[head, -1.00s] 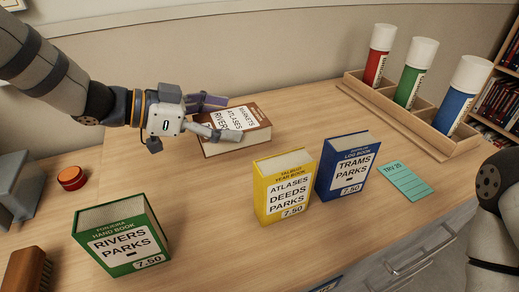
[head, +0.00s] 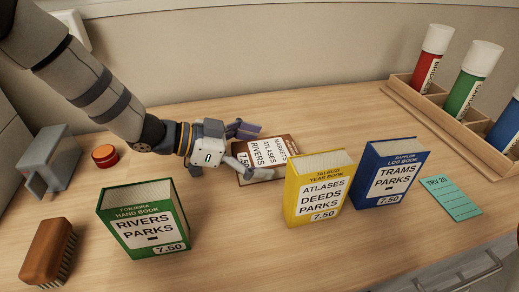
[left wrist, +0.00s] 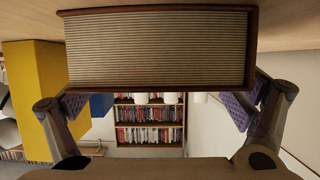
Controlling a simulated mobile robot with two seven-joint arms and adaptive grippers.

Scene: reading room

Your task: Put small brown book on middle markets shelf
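The small brown book (head: 268,155) lies flat on the desk behind the yellow book, with a white label reading MARKETS, ATLASES, RIVERS. Its page edge (left wrist: 160,50) fills the top of the left wrist view. My left gripper (head: 241,147) is at the book's left end, fingers spread wide, one towards its far side and one towards its near side. In the left wrist view, the purple pads (left wrist: 158,104) show near the book's lower corners; I cannot tell whether they touch it. My right gripper is not in view. No shelf marked markets can be made out.
Green (head: 145,218), yellow (head: 318,188) and blue (head: 390,173) books stand on the desk. A brush (head: 47,250), red button (head: 105,156) and grey holder (head: 50,158) are at left. A wooden rack (head: 428,108) holds bottles. A bookcase (left wrist: 148,125) shows in the distance.

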